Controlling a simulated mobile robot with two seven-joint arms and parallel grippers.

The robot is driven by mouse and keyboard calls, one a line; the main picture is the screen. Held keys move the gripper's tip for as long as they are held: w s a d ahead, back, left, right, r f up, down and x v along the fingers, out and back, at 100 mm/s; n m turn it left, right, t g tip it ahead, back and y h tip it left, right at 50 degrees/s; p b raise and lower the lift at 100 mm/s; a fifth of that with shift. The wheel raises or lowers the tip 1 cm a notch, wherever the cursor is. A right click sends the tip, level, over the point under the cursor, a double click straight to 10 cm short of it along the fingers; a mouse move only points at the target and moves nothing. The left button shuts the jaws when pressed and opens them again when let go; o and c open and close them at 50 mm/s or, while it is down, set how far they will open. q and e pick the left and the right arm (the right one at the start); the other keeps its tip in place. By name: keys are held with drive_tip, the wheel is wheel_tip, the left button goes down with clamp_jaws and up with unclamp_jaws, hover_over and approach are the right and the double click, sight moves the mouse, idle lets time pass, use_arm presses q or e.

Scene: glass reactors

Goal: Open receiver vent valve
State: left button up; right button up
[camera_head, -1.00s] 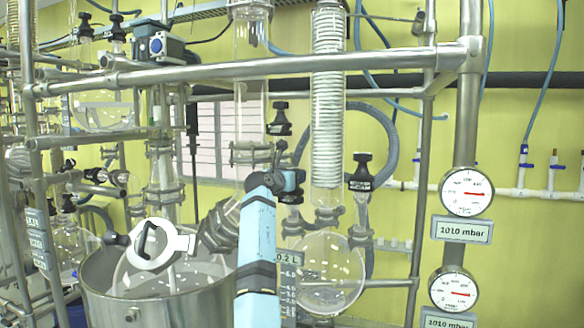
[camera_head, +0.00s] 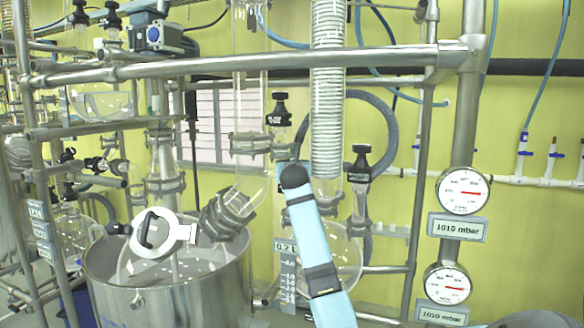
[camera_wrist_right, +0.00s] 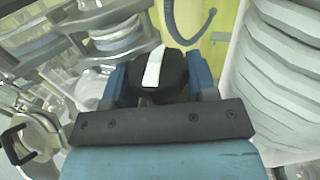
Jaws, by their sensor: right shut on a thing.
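In the right wrist view my right gripper (camera_wrist_right: 160,80) has its blue fingers on either side of a black valve knob (camera_wrist_right: 176,74) with a white stripe, and is shut on it. In the head view my blue right forearm (camera_head: 315,235) rises from the bottom and its dark wrist end hides most of the gripper and the held knob. The round glass receiver (camera_head: 345,258) stands behind the forearm. One labelled black valve knob (camera_head: 278,108) shows above the wrist, and another black valve knob (camera_head: 361,160) stands to its right. My left gripper is out of view.
A ribbed white condenser column (camera_head: 328,100) stands close to the right of the wrist. A horizontal steel rail (camera_head: 250,66) crosses above. A steel vessel (camera_head: 175,285) with a white-rimmed lid port is at left. Two pressure gauges (camera_head: 463,190) hang on the right post.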

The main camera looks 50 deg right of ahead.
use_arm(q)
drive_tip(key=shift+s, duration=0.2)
use_arm(e)
drive_tip(key=o, duration=0.9)
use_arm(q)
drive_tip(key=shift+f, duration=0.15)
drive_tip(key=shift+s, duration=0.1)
